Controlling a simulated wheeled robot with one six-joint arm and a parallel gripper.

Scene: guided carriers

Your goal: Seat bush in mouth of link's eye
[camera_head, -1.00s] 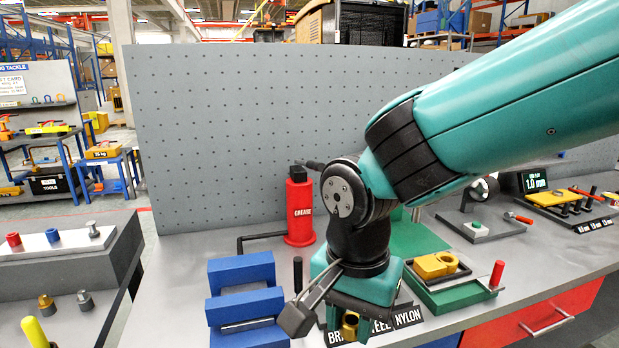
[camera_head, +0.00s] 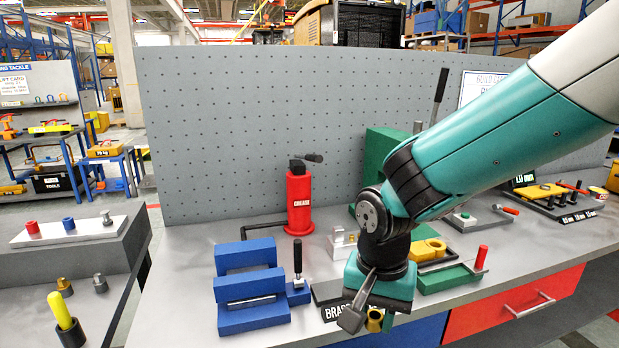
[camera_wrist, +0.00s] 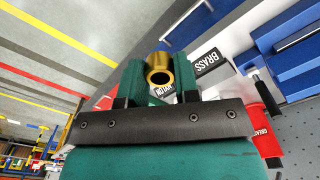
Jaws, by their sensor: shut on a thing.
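My gripper (camera_wrist: 160,86) is shut on a brass-coloured bush (camera_wrist: 159,70), whose open bore faces the wrist camera between the green fingers. In the head view the bush (camera_head: 375,320) shows under my gripper, low over the front part of the bench. The yellow link (camera_head: 427,250) lies behind and to the right of my gripper, by the green tray. My arm partly covers the link's left side. The bush is apart from the link.
A blue block fixture (camera_head: 250,300) with a black-handled clamp stands left of my gripper. A red grease can (camera_head: 299,200) stands behind. A green tray (camera_head: 447,277) with a red handle lies to the right. A BRASS label (camera_wrist: 206,61) lies near the gripper.

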